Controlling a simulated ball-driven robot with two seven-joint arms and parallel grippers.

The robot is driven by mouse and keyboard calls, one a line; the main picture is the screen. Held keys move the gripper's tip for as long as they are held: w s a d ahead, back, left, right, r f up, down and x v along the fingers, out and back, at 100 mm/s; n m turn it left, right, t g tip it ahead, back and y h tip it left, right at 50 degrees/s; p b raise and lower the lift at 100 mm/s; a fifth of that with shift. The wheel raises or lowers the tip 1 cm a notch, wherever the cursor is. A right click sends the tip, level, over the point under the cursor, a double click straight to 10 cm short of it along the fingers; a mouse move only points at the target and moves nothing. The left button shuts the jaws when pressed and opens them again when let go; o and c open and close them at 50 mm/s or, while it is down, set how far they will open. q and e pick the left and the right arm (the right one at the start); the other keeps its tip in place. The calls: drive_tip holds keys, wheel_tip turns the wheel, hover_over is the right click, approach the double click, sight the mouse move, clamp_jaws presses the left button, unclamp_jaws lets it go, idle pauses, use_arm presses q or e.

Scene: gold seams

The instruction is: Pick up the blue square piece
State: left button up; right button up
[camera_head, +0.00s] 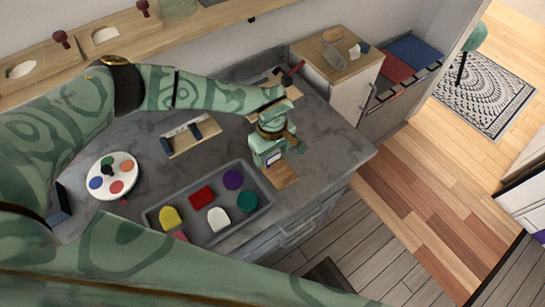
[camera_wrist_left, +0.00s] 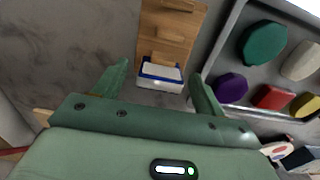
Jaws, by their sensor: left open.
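A small square piece with a white top and blue edges (camera_wrist_left: 162,74) lies at the end of a wooden board (camera_wrist_left: 172,28) in the left wrist view. I take it for the blue square piece. It also shows as a small white and blue patch at my left gripper (camera_head: 272,152) in the head view, largely hidden there. In the wrist view my left gripper (camera_wrist_left: 160,78) is open, with one green finger on each side of the piece. I see gaps beside it and cannot tell whether either finger touches it. My right gripper is not in view.
A grey tray (camera_head: 150,218) holds several coloured pieces, including yellow, red, purple and green ones. A round white palette (camera_head: 125,163) stands at the left. A wooden rack with dark blocks (camera_head: 180,147) lies behind the tray. The counter's front edge is near the gripper.

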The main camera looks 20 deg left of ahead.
use_arm(q)
drive_tip(key=shift+f, duration=0.55)
drive_tip(key=c, duration=1.1)
drive_tip(key=shift+r, duration=0.2)
